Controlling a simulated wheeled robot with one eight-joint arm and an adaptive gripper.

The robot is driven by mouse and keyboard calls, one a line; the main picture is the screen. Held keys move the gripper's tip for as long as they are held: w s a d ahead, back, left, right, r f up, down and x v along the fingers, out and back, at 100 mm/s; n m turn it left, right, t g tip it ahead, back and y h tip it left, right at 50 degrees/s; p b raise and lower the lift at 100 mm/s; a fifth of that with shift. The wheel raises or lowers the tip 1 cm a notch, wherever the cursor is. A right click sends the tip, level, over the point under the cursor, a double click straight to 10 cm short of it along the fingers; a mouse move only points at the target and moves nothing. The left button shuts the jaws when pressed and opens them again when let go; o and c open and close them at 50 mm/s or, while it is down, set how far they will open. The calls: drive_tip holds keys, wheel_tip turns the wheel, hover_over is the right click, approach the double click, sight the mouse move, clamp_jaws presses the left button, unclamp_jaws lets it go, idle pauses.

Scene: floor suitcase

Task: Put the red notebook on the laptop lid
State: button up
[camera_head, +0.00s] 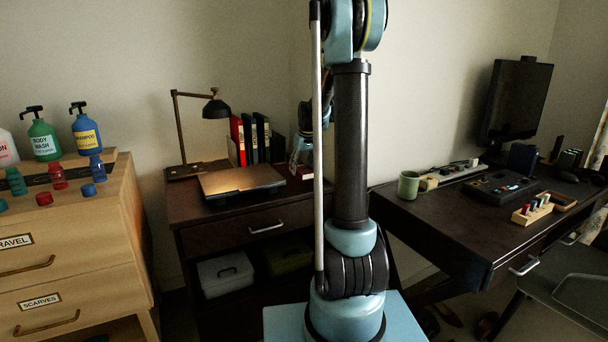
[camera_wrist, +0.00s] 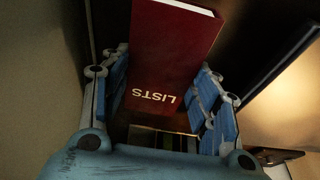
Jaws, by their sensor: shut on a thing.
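A dark red notebook (camera_wrist: 170,55) marked LISTS sits between the blue-padded fingers of my gripper (camera_wrist: 168,100) in the wrist view. The gripper is shut on it. In the head view my gripper (camera_head: 302,150) is at the right of the small desk, partly hidden behind my arm. The laptop (camera_head: 240,181) lies closed on that desk, left of my gripper, its lid lit by the lamp and bare. A bright surface with a dark edge at the right of the wrist view looks like the laptop lid (camera_wrist: 285,105).
A desk lamp (camera_head: 215,108) bends over the laptop's back. A wooden drawer unit (camera_head: 75,240) with bottles is at the left. A dark desk (camera_head: 430,220) with a mug (camera_head: 408,185) and monitor is at the right.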

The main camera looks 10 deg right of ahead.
drive_tip(key=shift+f, duration=1.25)
drive_tip(key=shift+f, duration=0.15)
drive_tip(key=o, duration=1.1)
